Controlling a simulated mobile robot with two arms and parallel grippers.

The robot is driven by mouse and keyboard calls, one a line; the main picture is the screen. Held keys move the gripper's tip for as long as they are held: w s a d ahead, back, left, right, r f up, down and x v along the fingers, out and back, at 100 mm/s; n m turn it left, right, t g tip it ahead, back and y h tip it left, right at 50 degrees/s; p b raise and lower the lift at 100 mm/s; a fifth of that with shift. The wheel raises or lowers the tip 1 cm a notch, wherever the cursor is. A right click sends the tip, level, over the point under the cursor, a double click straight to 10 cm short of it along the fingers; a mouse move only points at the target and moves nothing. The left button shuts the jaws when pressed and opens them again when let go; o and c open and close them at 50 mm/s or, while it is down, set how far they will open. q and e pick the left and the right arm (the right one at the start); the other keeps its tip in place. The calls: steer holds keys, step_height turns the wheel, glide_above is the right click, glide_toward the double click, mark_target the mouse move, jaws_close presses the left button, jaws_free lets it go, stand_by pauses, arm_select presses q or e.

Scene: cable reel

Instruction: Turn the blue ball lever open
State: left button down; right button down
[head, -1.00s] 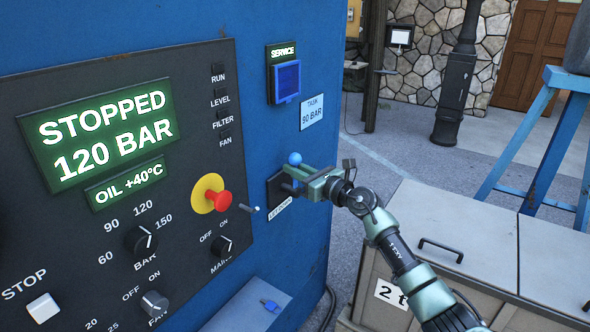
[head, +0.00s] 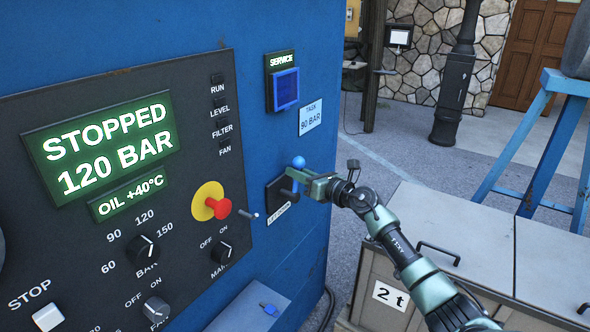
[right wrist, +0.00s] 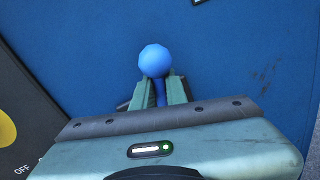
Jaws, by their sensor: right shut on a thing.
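The blue ball lever (head: 298,162) sticks up from a dark plate on the right part of the blue cabinet, above a "LET DOWN" label (head: 278,214). Its blue stem stands about upright. My right gripper (head: 297,178) comes in from the right and is shut on the stem just below the ball. In the right wrist view the ball (right wrist: 155,61) sits at the tips of my two fingers (right wrist: 161,92), with the stem between them. The lower stem and pivot are partly hidden. My left gripper is not in view.
The control panel's display (head: 103,146) reads STOPPED, 120 BAR. A red button (head: 218,208) and a small grey peg (head: 249,216) are left of the lever. A "TASK 90 BAR" tag (head: 311,117) hangs above. A grey-topped cabinet (head: 450,235) stands at the right, under my arm.

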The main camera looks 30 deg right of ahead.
steer(key=shift+w+d+m+p, duration=0.25)
steer(key=shift+d+m+p, duration=0.2)
steer(key=shift+d+m, duration=0.35)
steer(key=w+d+f+m+g+y+b, duration=0.1)
steer(key=d+f+m+g+y+b, duration=0.1)
steer(key=d+f+m, duration=0.2)
step_height(320, 180, down, 3)
steer(key=m, duration=0.7)
steer(key=shift+w+b, duration=0.35)
steer(key=shift+a+f+m+y, duration=0.1)
steer(key=shift+f+m+y, duration=0.1)
steer(key=shift+m+y, duration=0.1)
steer(key=c, duration=1.4)
jaws_free()
steer(key=shift+c, duration=0.2)
steer(key=b+v, duration=0.1)
steer(key=v, duration=0.7)
